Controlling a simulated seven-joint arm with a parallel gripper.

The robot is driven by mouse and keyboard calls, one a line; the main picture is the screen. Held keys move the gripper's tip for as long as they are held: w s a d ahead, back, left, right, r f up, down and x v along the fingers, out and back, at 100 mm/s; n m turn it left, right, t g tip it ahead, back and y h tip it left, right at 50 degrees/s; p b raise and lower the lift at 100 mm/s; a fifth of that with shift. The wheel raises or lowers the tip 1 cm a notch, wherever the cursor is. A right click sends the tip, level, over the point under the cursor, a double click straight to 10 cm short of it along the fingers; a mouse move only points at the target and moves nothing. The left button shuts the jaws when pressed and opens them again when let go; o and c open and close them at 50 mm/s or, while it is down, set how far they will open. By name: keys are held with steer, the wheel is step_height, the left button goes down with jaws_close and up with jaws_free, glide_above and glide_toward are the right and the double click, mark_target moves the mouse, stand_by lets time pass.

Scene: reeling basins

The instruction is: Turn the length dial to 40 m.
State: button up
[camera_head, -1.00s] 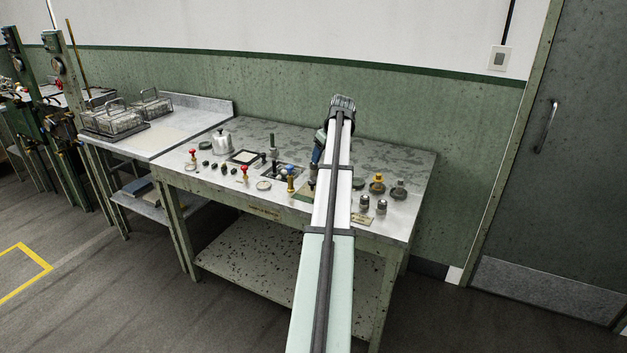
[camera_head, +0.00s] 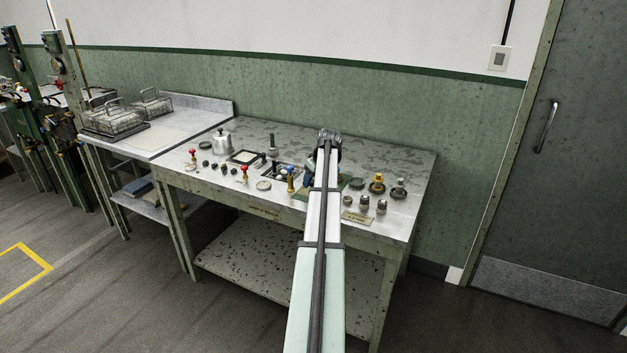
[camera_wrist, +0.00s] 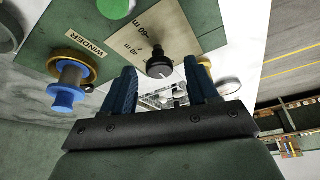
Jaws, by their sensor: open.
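The length dial (camera_wrist: 158,62) is a black knob on a pale plate (camera_wrist: 115,32) in the wrist view. The markings "60 m" and "40 m" are readable on the plate, upside down. A small pale mark shows on the knob; which marking it points at I cannot tell. My gripper (camera_wrist: 163,74) is open, its two blue fingers apart on either side of the dial in the picture. Nothing is held, and contact with the knob is not visible. In the head view my arm hides the dial and most of the gripper.
A blue knob with a brass ring (camera_wrist: 66,92) stands left of the dial beside a "WINDER" label (camera_wrist: 84,42). On the bench, a yellow knob (camera_head: 377,184) and grey knobs (camera_head: 364,203) stand right of my arm.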

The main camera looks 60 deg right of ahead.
steer(key=shift+f, duration=0.1)
steer(key=c, duration=1)
